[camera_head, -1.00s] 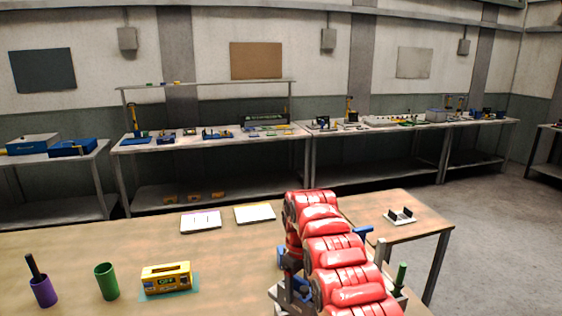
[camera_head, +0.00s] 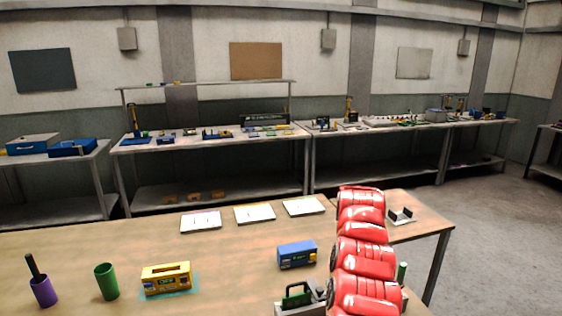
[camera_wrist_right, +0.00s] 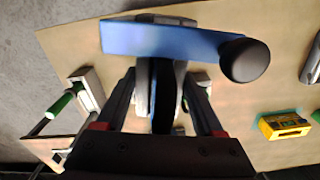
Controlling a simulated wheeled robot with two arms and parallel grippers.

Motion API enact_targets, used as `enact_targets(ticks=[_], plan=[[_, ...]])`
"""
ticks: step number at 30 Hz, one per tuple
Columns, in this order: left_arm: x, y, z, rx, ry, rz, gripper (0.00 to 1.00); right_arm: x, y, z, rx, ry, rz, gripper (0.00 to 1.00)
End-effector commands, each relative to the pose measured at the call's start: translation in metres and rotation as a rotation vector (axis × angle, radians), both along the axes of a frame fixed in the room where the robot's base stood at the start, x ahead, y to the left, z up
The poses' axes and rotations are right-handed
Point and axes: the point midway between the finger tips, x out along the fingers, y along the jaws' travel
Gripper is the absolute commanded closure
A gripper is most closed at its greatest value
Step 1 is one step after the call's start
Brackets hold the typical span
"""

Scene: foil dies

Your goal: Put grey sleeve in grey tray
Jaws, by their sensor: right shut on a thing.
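My right gripper (camera_wrist_right: 166,95) is shut on a blue bar (camera_wrist_right: 170,40) with a dark round end, held across the fingers; grey and black parts show between them. In the head view my red right arm hides this gripper and its load. I cannot tell a separate grey sleeve; the grey part between the fingers (camera_wrist_right: 160,72) may belong to it. A small pale tray with black uprights (camera_head: 401,216) sits on the side table; I cannot tell which is the grey tray. My left gripper is not in view.
A blue box (camera_head: 297,255), a yellow box (camera_head: 166,278) on a teal patch, a green cup (camera_head: 106,281) and a purple cup (camera_head: 43,291) stand on the table. Several white cards (camera_head: 255,213) lie at the back. A green peg (camera_head: 402,271) stands right of my arm.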

Motion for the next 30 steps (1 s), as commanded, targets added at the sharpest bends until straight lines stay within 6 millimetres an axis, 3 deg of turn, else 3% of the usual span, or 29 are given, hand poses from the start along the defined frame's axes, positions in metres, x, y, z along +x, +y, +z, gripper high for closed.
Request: enact_targets(ticks=[3,15,30], plan=[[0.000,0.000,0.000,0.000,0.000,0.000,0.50,-0.004,-0.006,0.000,0.001,-0.003,-0.054,1.00],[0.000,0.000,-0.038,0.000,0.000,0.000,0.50,-0.004,-0.007,-0.038,0.001,-0.004,-0.058,1.00],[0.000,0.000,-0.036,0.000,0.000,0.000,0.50,-0.001,-0.002,-0.037,0.000,-0.004,-0.060,1.00]])
